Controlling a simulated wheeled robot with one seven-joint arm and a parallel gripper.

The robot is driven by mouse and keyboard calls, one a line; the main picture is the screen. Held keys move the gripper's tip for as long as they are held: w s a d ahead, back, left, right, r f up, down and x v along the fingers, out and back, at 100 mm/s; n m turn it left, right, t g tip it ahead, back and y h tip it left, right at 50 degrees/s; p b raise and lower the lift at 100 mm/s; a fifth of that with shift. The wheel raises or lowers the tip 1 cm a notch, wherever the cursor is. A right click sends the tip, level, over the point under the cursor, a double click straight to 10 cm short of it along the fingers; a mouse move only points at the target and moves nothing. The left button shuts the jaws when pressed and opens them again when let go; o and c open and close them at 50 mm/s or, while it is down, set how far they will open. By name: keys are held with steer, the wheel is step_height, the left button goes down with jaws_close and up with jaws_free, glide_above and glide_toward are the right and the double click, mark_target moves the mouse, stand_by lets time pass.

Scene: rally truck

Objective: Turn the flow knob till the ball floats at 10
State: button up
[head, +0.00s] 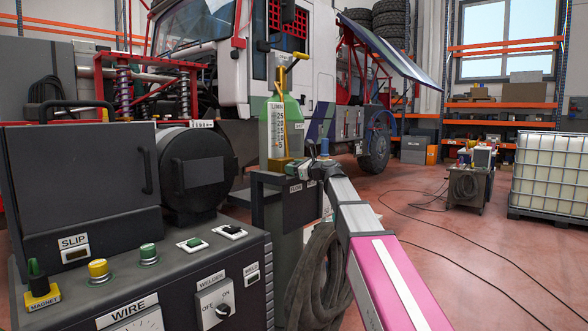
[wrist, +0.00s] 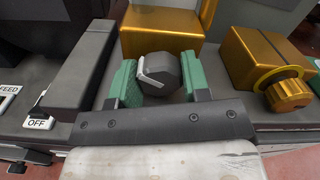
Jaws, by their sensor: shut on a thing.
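The flow gauge (head: 278,128) stands upright in the head view, a clear tube with a scale marked from 25 at the top down through 20, 15 and 10. I cannot make out the ball in it, so its height is not readable. In the wrist view, a dark faceted knob (wrist: 170,72) with a white pointer mark sits in front of a brass block (wrist: 160,30). My gripper (wrist: 157,77) has its green fingers on both sides of this knob and is shut on it. In the head view my gripper (head: 316,168) is small beside the gauge's base, and the knob is hidden.
In the wrist view, another brass block (wrist: 250,55) with a yellow-ringed brass knob (wrist: 287,92) is at the right. A dark box (wrist: 82,70) and a switch marked OFF (wrist: 38,122) are at the left.

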stand_by(0.4)
steer(key=o, duration=0.9)
steer(key=shift+o, duration=0.2)
steer(key=shift+s, duration=0.1)
steer(key=v, duration=1)
steer(key=shift+s+d, duration=0.25)
steer(key=shift+d, duration=0.05)
